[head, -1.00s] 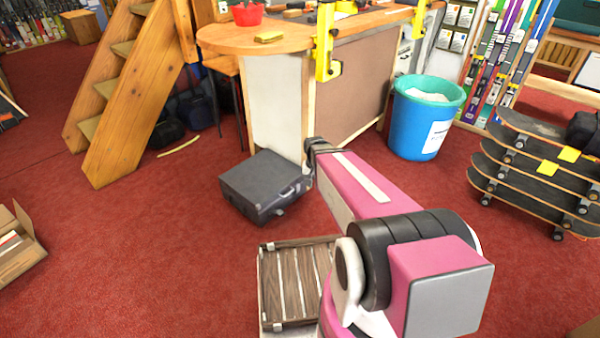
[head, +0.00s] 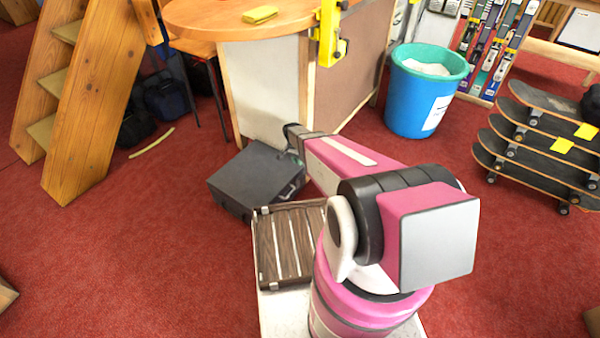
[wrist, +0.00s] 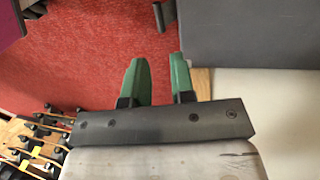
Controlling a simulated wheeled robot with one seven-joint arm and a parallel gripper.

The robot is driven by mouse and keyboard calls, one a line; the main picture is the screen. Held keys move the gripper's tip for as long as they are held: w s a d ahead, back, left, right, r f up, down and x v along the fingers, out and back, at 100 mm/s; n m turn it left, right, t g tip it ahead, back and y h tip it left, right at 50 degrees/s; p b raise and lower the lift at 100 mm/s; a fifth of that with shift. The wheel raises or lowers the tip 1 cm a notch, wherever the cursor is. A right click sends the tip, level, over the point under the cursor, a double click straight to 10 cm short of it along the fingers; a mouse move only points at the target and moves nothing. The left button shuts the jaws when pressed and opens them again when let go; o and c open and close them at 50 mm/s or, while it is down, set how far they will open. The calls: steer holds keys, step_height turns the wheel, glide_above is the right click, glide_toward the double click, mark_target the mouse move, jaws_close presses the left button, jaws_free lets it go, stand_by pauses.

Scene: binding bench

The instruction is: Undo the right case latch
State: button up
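The dark grey case (head: 243,178) lies flat on the red carpet against the bench's white end panel. It also fills the top right of the wrist view (wrist: 250,35). My gripper (wrist: 157,60) has two green fingers, apart with nothing between them. In the head view my gripper's dark end is at the case's right side, near its back corner; the fingers cannot be made out there. In the wrist view a small dark part (wrist: 165,14) sticks out beside the case edge, just beyond the fingertips; I cannot tell whether it is the latch. The right latch is not clearly seen.
The bench's white panel (head: 262,90) stands close behind the case. A slatted wooden deck (head: 285,245) is in front of it. A blue bin (head: 415,108) and stacked skateboards (head: 535,150) stand right. Carpet left of the case is free.

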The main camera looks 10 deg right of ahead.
glide_above(301, 174)
steer(key=s, duration=0.4)
steer(key=f, duration=0.9)
steer(key=shift+a, duration=0.4)
jaws_close()
